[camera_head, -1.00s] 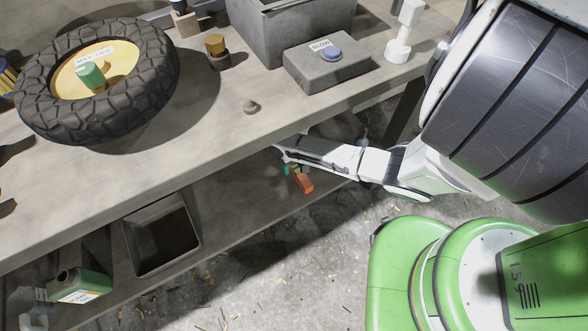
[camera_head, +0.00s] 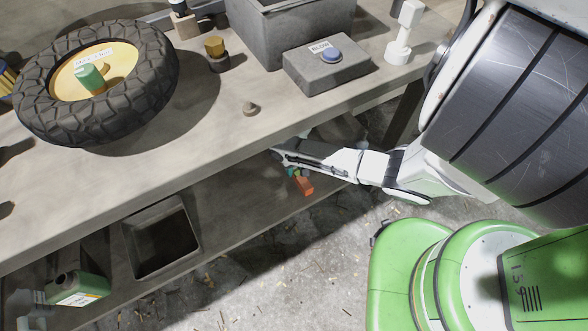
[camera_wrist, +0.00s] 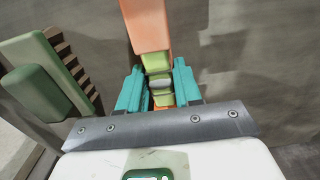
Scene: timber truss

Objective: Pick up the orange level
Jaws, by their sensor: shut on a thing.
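The orange level (camera_wrist: 146,24) has a long orange body with yellow-green parts and a pale vial near its middle. In the wrist view it runs up from between the teal fingers of my gripper (camera_wrist: 158,88), which are shut on its yellow-green middle part. In the head view the orange end of the level (camera_head: 304,186) shows below my gripper (camera_head: 292,172), at the lower shelf under the bench. The bench edge and my arm hide the rest of it. I cannot tell whether it touches the shelf.
In the wrist view a green slatted object (camera_wrist: 45,65) stands close on the left. In the head view a dark open bin (camera_head: 162,240) and a green bottle (camera_head: 78,287) are on the lower shelf. The bench top (camera_head: 190,160) lies above, carrying a tire (camera_head: 40,105).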

